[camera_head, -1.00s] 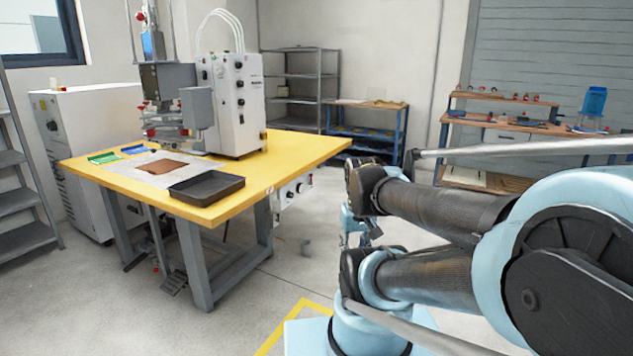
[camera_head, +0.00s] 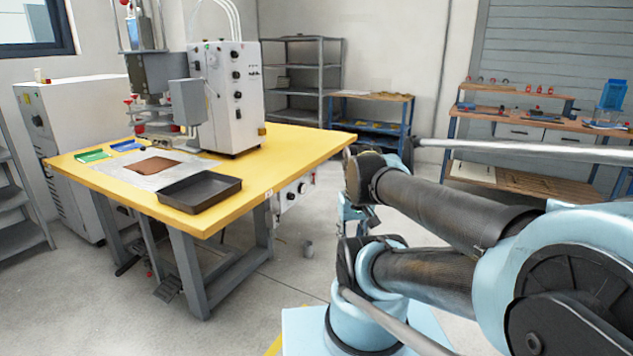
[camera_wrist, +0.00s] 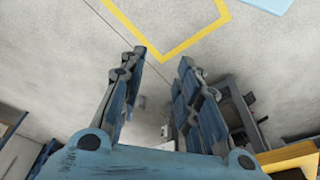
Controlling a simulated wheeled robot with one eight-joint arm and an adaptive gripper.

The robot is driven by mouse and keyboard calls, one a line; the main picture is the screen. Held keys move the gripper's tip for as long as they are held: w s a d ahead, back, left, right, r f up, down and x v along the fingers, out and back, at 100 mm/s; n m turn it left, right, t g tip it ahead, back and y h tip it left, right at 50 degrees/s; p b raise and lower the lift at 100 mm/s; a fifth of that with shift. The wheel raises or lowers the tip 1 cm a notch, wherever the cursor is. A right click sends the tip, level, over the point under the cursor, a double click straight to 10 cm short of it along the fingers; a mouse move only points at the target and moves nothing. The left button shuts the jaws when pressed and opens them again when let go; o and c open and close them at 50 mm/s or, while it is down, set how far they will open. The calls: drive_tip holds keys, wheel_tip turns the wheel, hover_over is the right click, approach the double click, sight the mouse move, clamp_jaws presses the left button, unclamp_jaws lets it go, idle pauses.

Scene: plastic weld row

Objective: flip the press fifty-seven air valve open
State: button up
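A press (camera_head: 150,70) with a grey column and a white control box (camera_head: 230,95) stands on a yellow-topped table (camera_head: 290,145) at the left of the head view. Small red parts show around the press head, and a small panel with knobs (camera_head: 292,197) hangs under the table's right edge. I cannot tell which part is the air valve, nor read any press number. My gripper (camera_wrist: 162,57) shows in the wrist view with its two blue fingers apart and nothing between them, above the bare floor.
A black tray (camera_head: 199,203) and a grey mat (camera_head: 113,173) lie on the table. A foot pedal (camera_head: 168,288) is below. A white cabinet (camera_head: 75,120) stands left. Workbenches stand at the back; the floor between is open.

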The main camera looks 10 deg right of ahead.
sight(313, 178)
drive_tip(key=w+a+r+n+t+y, duration=0.1)
drive_tip(key=w+a+r+y, duration=0.15)
drive_tip(key=w, duration=0.65)
drive_tip(key=w+a+r+n+y, duration=0.2)
drive_tip(key=w+a+r, duration=0.15)
drive_tip(key=w, duration=0.55)
drive_tip(key=w+d+n+t+y, duration=0.2)
drive_tip(key=w+t+y, duration=0.15)
drive_tip(key=w, duration=1.55)
drive_tip(key=w+d+f+n+t+y, duration=0.1)
drive_tip(key=w+d+f, duration=0.2)
drive_tip(key=w, duration=0.5)
drive_tip(key=w+d+f+n+t+y, duration=0.1)
drive_tip(key=w+d+f+y, duration=0.15)
drive_tip(key=w, duration=0.45)
drive_tip(key=w+d+f+n+t, duration=0.1)
drive_tip(key=w+d+f+t, duration=0.5)
drive_tip(key=d+f, duration=0.55)
drive_tip(key=w+a+f+g, duration=0.1)
drive_tip(key=w+a+f, duration=0.1)
drive_tip(key=w+a, duration=1.1)
drive_tip(key=shift+w+y, duration=0.25)
drive_tip(key=shift+y, duration=0.1)
drive_tip(key=shift+g, duration=0.25)
clamp_jaws()
